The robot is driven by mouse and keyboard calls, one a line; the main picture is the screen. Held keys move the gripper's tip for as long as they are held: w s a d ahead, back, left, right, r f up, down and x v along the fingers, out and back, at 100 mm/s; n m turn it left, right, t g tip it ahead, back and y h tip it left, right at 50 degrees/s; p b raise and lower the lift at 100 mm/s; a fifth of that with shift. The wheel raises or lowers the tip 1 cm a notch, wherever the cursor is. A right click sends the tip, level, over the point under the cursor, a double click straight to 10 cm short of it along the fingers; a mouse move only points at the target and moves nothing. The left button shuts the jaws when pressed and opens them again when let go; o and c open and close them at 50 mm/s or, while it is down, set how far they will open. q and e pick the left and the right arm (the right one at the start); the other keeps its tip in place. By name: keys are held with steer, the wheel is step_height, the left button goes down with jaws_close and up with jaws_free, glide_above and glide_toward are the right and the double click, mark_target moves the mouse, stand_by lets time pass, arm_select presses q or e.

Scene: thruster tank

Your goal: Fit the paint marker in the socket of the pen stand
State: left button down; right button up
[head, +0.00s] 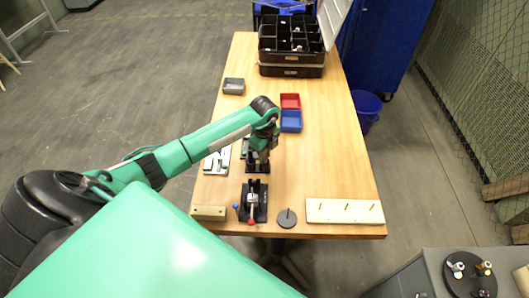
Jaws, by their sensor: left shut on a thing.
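My left gripper (258,162) points down over the middle of the wooden table. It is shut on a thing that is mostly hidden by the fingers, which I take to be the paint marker. A small dark block (257,169) shows right under the fingertips. It may be the pen stand, but its socket is hidden and I cannot tell whether the marker touches it. My right gripper is not in view.
On the table (330,150) are a black clamp (252,203) with a red tip, a grey disc with a pin (287,218), a pegged board (345,211), a red bin (290,101), a blue bin (291,121), a grey tray (233,86) and a black organiser (290,45).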

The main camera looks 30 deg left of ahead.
arm_select(q)
steer(key=shift+f, duration=0.25)
stand_by(0.5)
steer(key=c, duration=1.3)
jaws_free()
steer(key=shift+r, duration=0.1)
step_height(320, 180, up, 18)
steer(key=shift+f, duration=0.2)
